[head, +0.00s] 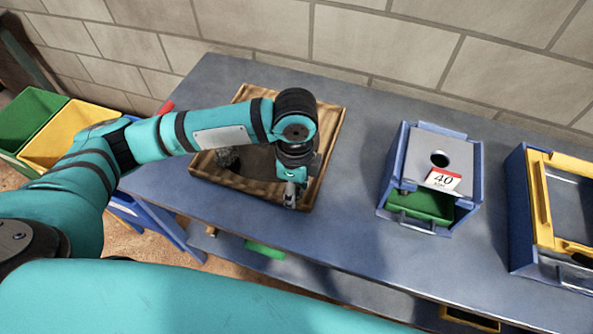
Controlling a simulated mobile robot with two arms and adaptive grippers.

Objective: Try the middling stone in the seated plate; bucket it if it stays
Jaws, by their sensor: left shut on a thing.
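My left gripper (291,193) points down over the right front part of a brown tray (330,130) on the blue table. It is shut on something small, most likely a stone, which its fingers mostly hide. A dark grey stone (228,159) lies in the left part of the tray, apart from the gripper. The seated plate (441,154) is grey with one round hole and a label reading 40. It sits level on top of a blue box frame to the right of the tray. My right gripper is not in view.
A green bin (428,207) sits inside the box frame under the plate. A blue and yellow frame (541,200) stands at the right edge. Green (28,115) and yellow (62,135) bins stand at the far left. The tabletop between tray and box frame is clear.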

